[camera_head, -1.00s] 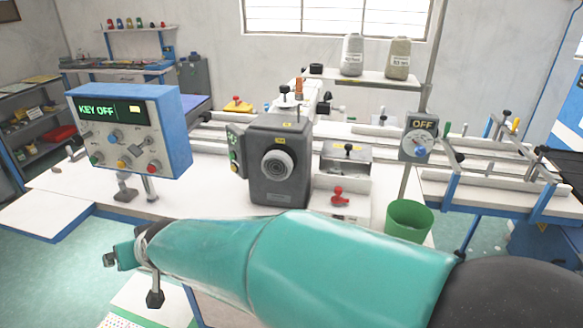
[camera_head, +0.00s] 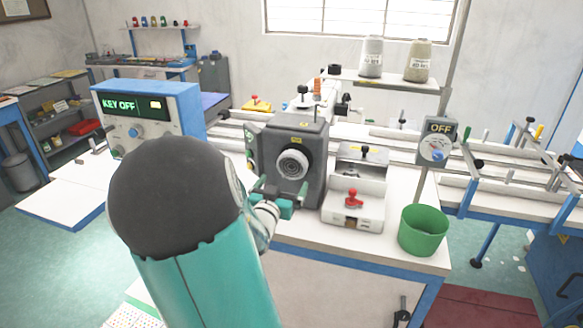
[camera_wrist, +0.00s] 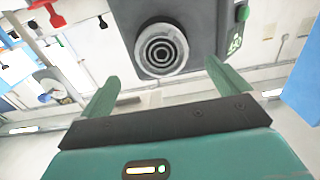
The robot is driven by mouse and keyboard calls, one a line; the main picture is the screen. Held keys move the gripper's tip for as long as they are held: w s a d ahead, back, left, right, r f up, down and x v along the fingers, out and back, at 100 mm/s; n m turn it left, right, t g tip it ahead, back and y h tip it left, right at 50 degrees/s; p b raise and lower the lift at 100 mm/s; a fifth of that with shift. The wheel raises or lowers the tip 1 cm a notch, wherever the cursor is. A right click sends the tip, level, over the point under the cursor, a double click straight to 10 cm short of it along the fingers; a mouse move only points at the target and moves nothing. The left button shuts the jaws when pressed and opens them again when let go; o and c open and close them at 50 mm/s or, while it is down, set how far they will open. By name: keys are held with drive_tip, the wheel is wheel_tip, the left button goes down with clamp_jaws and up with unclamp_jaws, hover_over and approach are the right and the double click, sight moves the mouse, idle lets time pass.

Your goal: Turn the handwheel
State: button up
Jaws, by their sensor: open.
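The handwheel (camera_head: 292,164) is a round grey disc with concentric rings on the front of the dark grey sewing machine head (camera_head: 313,140). It also shows in the wrist view (camera_wrist: 161,50), beyond and between my fingers. My gripper (camera_head: 270,189) is in front of the machine, at the lower left of the wheel in the head view. In the wrist view my gripper (camera_wrist: 162,75) has its two green fingers spread wide, one to each side of the wheel, with nothing between the pads. The fingers look short of the wheel; contact is not visible.
A blue control box (camera_head: 150,112) reading KEY OFF stands at the left, partly behind my arm. A green bin (camera_head: 423,230) is at the table's front right. An OFF dial (camera_head: 437,142) is on a post.

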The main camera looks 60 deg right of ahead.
sight(291, 170)
drive_tip(key=d, duration=0.3)
drive_tip(key=w+d, duration=0.1)
drive_tip(key=d, duration=0.6)
drive_tip(key=shift+w, duration=0.35)
drive_tip(key=shift+c, duration=0.2)
drive_tip(key=c, duration=0.8)
drive_tip(key=shift+m, duration=0.3)
